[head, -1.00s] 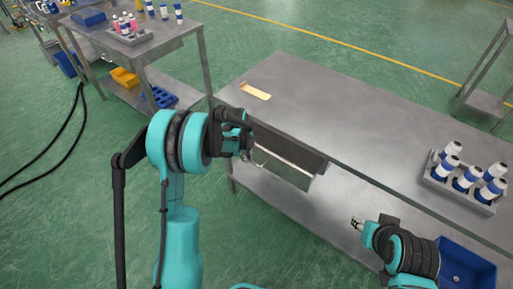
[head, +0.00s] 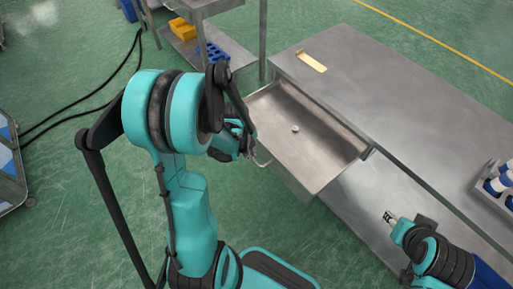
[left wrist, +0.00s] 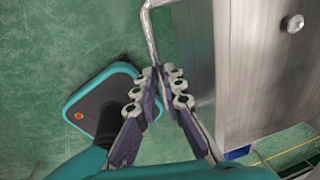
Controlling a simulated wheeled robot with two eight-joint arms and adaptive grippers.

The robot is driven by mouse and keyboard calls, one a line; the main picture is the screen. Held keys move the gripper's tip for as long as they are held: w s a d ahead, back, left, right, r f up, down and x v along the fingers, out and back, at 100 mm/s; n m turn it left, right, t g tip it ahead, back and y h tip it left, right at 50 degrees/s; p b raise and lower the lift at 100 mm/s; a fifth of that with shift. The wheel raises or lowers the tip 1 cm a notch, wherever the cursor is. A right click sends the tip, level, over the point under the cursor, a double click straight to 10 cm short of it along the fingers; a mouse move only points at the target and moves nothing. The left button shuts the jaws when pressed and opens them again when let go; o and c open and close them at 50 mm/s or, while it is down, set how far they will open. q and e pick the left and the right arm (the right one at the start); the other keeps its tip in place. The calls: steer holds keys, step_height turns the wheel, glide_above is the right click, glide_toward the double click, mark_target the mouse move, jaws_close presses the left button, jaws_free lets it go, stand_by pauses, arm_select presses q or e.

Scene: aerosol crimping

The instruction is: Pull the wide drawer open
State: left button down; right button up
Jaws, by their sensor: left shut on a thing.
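The wide drawer (head: 318,150) is a shallow metal tray, pulled well out from under the steel table. Its inside shows in the head view, and its front and side show at the right of the left wrist view (left wrist: 258,95). Its bent wire handle (left wrist: 151,30) runs between the fingers of my left gripper (left wrist: 161,72). My left gripper (head: 254,156) is shut on the handle at the drawer's front; the arm partly hides it in the head view. My right gripper (head: 390,217) is away from the drawer, over the lower shelf; its fingers are too small to read.
A small round metal piece (head: 295,129) lies in the drawer. A tan flat piece (head: 312,61) lies on the steel table (head: 400,95). A rack of bottles (head: 492,190) stands at the right.

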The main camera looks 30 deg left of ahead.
arm_select(q)
steer(key=shift+s+a, duration=0.1)
steer(key=shift+s, duration=0.1)
steer(key=c, duration=1.6)
jaws_free()
step_height(320, 180, up, 12)
steer(key=s, duration=0.2)
steer(key=shift+a, duration=0.4)
steer(key=shift+f, duration=0.1)
